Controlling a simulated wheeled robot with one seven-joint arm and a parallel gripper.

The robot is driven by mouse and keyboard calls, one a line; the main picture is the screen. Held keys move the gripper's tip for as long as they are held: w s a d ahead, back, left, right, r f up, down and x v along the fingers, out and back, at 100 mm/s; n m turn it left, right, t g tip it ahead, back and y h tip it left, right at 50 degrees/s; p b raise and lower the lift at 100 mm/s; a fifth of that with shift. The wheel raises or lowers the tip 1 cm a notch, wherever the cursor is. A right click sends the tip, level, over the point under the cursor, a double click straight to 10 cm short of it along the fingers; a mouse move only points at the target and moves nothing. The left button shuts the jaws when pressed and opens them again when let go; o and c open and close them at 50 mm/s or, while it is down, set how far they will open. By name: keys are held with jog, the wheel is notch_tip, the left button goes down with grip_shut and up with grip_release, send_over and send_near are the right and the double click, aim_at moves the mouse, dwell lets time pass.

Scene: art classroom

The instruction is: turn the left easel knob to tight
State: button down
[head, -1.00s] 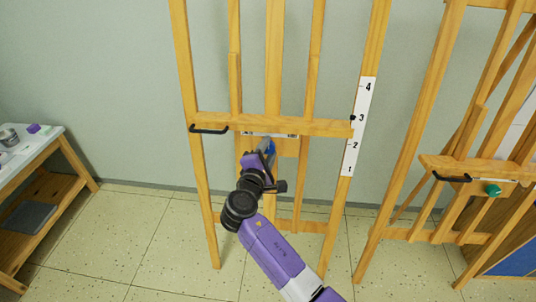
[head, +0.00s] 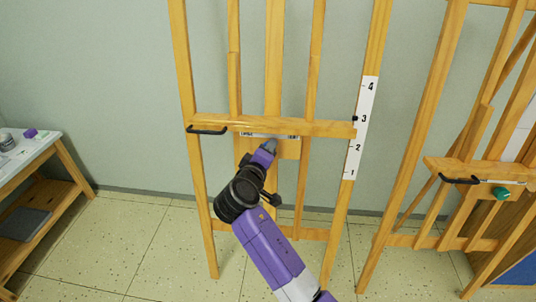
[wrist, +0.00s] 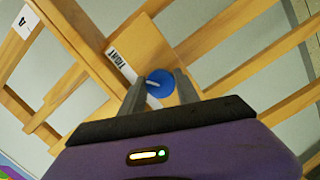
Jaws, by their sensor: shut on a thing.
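The left easel (head: 180,90) stands against the wall in the head view. Its knob (wrist: 164,78) is blue with a white pointer and sits on a wooden block (wrist: 150,45) in the wrist view. A white label strip (wrist: 118,57) beside it reads TIGHT. The pointer lies toward the left in that view, not clearly on the word. My gripper (wrist: 160,88) has a grey finger on each side of the knob and is shut on it. In the head view my gripper (head: 270,148) is just under the easel's crossbar and hides the knob.
A second easel (head: 410,130) with a green knob (head: 501,194) stands to the right. Black handles (head: 207,131) stick out from the crossbars. A low table (head: 62,150) stands at the far left. Tiled floor (head: 120,240) is clear between table and left easel.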

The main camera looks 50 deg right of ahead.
jog(key=shift+m, duration=0.5)
jog(key=c, duration=0.9)
grip_release()
jog(key=v, duration=0.7)
jog(key=shift+s+a, duration=0.2)
jog(key=shift+a, duration=0.15)
jog(key=shift+r, duration=0.15)
